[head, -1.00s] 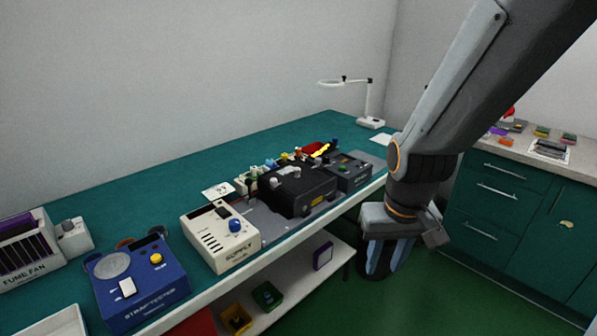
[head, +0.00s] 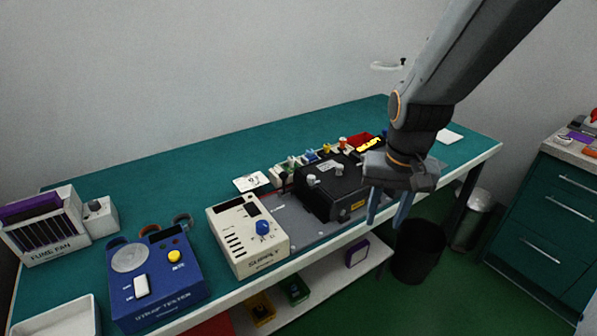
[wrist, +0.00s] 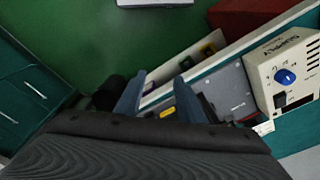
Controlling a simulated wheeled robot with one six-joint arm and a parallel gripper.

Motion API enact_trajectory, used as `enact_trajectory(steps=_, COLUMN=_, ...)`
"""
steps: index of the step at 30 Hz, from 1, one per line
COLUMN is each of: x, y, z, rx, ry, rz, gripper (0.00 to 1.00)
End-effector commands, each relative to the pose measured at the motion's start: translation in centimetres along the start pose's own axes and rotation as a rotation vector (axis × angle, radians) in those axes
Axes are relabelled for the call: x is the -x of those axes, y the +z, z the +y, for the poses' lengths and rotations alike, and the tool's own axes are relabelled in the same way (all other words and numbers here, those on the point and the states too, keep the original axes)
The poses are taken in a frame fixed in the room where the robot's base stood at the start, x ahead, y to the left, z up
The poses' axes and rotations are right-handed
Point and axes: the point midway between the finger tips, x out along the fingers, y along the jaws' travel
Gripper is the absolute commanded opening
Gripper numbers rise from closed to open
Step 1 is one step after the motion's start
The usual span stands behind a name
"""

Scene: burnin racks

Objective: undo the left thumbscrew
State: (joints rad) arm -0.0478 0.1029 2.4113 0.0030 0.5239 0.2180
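A black box (head: 335,192) with a yellow label sits on a grey plate on the bench. Two pale knobs, which look like thumbscrews, stand on it: a left one (head: 312,181) and a right one (head: 339,169). My gripper (head: 389,214) is open and empty, its fingers pointing down at the right of the box, by the bench's front edge. It hides the box's right side and whatever stands behind. In the wrist view my spread fingers (wrist: 162,97) show with nothing between them; the box is mostly hidden there and the knobs cannot be made out.
A cream supply unit (head: 247,236) stands left of the box, then a blue strap tester (head: 155,277) and a fume fan (head: 45,222). Small coloured parts line the back of the box. A dark bin (head: 420,252) stands on the floor. The bench's rear strip is clear.

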Motion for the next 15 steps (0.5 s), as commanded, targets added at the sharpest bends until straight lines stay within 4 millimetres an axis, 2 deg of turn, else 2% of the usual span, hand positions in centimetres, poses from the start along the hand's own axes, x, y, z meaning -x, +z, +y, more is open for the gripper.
enact_trajectory(steps=1, x=0.5, y=-2.4, z=-1.7, rx=-0.068, ry=0.000, rz=-0.008, gripper=0.35)
enact_trajectory(steps=6, x=2.2, y=-9.2, z=-8.2, rx=-0.368, ry=0.013, rz=-0.047, gripper=0.35)
enact_trajectory(steps=10, x=3.2, y=-12.8, z=-13.1, rx=-0.571, ry=0.034, rz=-0.070, gripper=0.35)
enact_trajectory(steps=12, x=3.6, y=-14.0, z=-15.1, rx=-0.657, ry=0.045, rz=-0.077, gripper=0.35)
enact_trajectory(steps=15, x=4.0, y=-15.1, z=-17.2, rx=-0.743, ry=0.056, rz=-0.083, gripper=0.35)
